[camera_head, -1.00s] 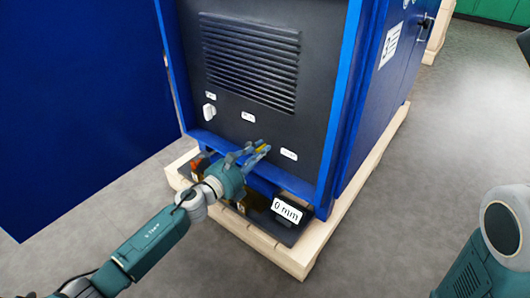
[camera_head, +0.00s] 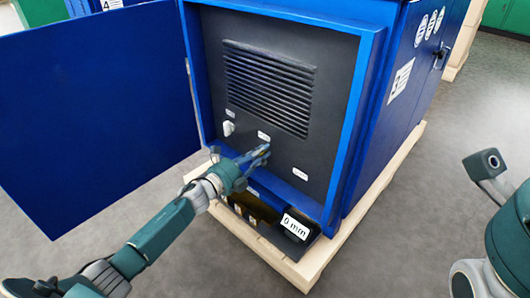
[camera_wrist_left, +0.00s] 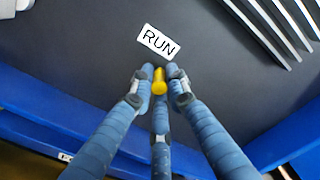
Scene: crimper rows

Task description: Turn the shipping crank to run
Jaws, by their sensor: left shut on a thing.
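The crank's yellow handle (camera_wrist_left: 159,82) is between the fingers of my left gripper (camera_wrist_left: 158,78) in the left wrist view. The fingers are shut on it, just below the white RUN label (camera_wrist_left: 158,42). In the head view my left gripper (camera_head: 259,154) reaches to the dark panel (camera_head: 320,130), just below its middle label (camera_head: 264,136). The rest of the crank is hidden by the fingers. My right gripper is not in view; only parts of the right arm show at the right edge.
The blue cabinet's door (camera_head: 95,110) stands open at left. A white knob (camera_head: 228,128) is at the panel's left, and another label (camera_head: 300,174) at its lower right. A "0 mm" plate (camera_head: 295,226) is at the base. The wooden pallet (camera_head: 325,253) surrounds the foot.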

